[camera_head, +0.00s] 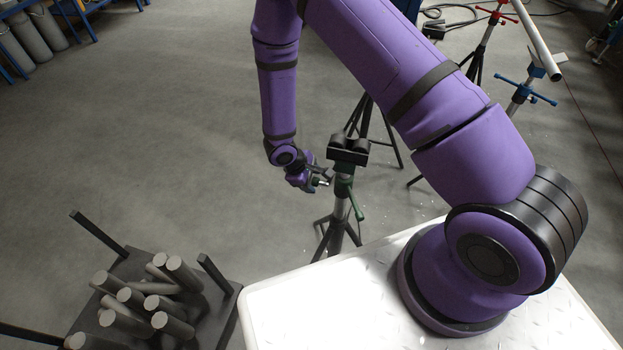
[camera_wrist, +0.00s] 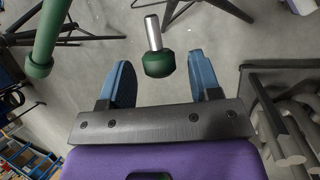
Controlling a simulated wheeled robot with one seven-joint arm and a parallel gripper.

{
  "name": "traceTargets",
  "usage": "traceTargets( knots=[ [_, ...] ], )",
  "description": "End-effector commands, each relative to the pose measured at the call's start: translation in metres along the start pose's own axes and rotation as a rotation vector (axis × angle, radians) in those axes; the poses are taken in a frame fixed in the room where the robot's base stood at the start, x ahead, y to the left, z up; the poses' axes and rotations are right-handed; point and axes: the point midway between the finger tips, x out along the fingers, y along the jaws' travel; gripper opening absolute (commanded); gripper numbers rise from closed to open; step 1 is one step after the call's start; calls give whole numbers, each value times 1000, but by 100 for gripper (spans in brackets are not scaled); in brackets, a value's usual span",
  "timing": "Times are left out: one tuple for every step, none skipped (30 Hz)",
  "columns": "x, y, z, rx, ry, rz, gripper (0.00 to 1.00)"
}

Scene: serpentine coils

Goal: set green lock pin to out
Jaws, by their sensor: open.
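The green lock pin (camera_wrist: 158,64) has a dark green knob and a short bare metal shank. In the wrist view its knob lies between and just beyond the open fingers of my gripper (camera_wrist: 165,82), with gaps on both sides and no contact visible. The green stand (camera_head: 345,187) carries a black V-shaped head on tripod legs; its green column (camera_wrist: 45,40) shows at the upper left of the wrist view. In the head view my gripper (camera_head: 322,180) is at the stand's left side, and the pin is too small there to make out clearly. A green handle (camera_head: 356,206) hangs on the stand's right.
A dark crate (camera_head: 228,318) with several grey cylinders stands at the lower left. Stands with red (camera_head: 497,15) and blue (camera_head: 527,90) fittings are at the upper right, near a pale pipe (camera_head: 538,40). The floor left of my arm is clear.

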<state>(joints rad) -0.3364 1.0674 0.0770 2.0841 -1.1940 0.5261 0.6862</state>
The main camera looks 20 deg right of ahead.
Motion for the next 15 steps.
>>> traceTargets(
  knots=[
    [-4,0,0,0,2,1,57],
    [-8,0,0,1,2,1,57],
    [-13,0,-1,2,3,1,57],
    [-18,0,-1,1,3,1,57],
    [-23,0,0,1,3,1,57],
    [-30,1,-1,2,4,1,57],
    [-36,1,-1,2,4,2,57],
    [-42,1,-1,2,4,2,57],
    [-50,1,-1,2,4,2,57],
    [-56,0,-1,1,5,1,57],
    [-61,1,-1,1,5,2,57],
    [-68,1,-1,2,4,2,57],
    [-73,1,-1,1,4,2,57],
    [-78,0,-1,2,4,2,57],
    [-84,0,-1,1,5,1,57]
  ],
)
